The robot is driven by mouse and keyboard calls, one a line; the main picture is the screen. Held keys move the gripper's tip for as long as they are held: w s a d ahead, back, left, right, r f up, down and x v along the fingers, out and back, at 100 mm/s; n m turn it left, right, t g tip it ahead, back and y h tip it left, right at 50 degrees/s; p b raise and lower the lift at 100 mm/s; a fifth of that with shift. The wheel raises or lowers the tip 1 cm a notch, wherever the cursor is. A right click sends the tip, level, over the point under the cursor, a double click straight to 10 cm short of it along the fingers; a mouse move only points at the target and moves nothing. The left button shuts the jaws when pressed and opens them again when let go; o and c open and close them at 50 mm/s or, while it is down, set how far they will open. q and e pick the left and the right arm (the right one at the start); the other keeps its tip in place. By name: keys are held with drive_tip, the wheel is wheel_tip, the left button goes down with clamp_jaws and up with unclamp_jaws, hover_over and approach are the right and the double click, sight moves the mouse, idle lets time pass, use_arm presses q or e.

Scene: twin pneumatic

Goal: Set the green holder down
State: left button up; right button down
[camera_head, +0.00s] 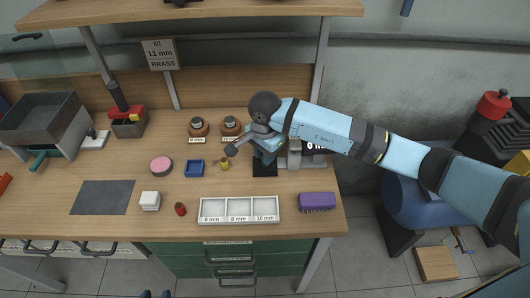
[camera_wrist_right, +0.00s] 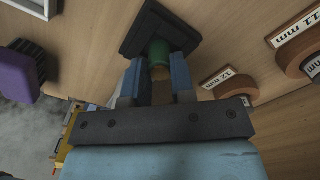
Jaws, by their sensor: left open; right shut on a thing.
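The green holder (camera_wrist_right: 160,50) shows in the right wrist view as a short green cylinder with a tan end, between the two fingers of my right gripper (camera_wrist_right: 156,82). My right gripper is shut on it. A black square block or stand (camera_wrist_right: 135,33) is right at the holder's far end; I cannot tell whether they touch. In the head view the black stand (camera_head: 265,170) shows below my right gripper (camera_head: 262,153), and the holder is mostly hidden.
A grey device with a display (camera_head: 300,156) stands close right of the gripper. Two round brown stands (camera_head: 230,127) are behind-left. A small yellow piece (camera_head: 224,164) and blue tray (camera_head: 195,168) lie left.

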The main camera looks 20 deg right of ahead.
drive_tip(key=shift+f, duration=0.15)
drive_tip(key=c, duration=1)
unclamp_jaws()
drive_tip(key=shift+o, duration=0.2)
drive_tip(key=shift+r, duration=0.2)
wheel_tip(320, 180, up, 12)
drive_tip(key=b, duration=0.1)
drive_tip(key=shift+f, duration=0.1)
